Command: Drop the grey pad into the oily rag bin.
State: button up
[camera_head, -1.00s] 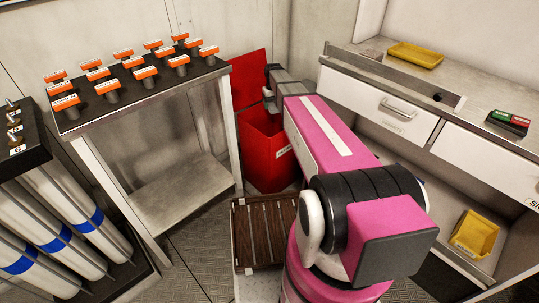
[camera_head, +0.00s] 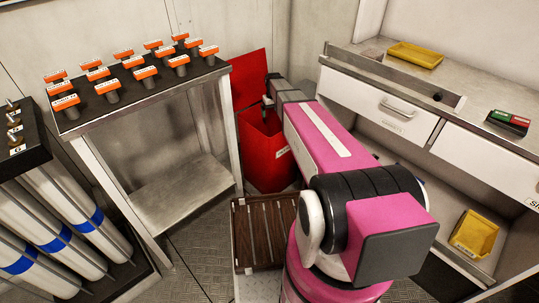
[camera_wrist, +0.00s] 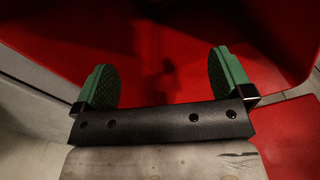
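The red oily rag bin (camera_head: 265,160) stands on the floor between the bench and the drawer unit, with its red lid (camera_head: 249,78) up. Its red inside (camera_wrist: 170,30) fills most of the wrist view. My gripper (camera_wrist: 166,78) has two green fingertips set wide apart with nothing between them. It points into the bin's mouth, and in the head view it is mostly hidden behind my arm. I do not see the grey pad in either view. The bin's inside is dark and shadowed.
A bench (camera_head: 150,95) with several orange-tagged valves stands left of the bin. A drawer unit (camera_head: 385,105) with yellow trays (camera_head: 415,55) stands to the right. A brown slatted board (camera_head: 262,235) lies in front of the bin.

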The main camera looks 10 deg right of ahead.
jog(key=shift+r, duration=0.1)
notch_tip(320, 180, up, 11)
jog(key=shift+f, duration=0.2)
dwell(0.4)
jog(key=shift+s, duration=0.1)
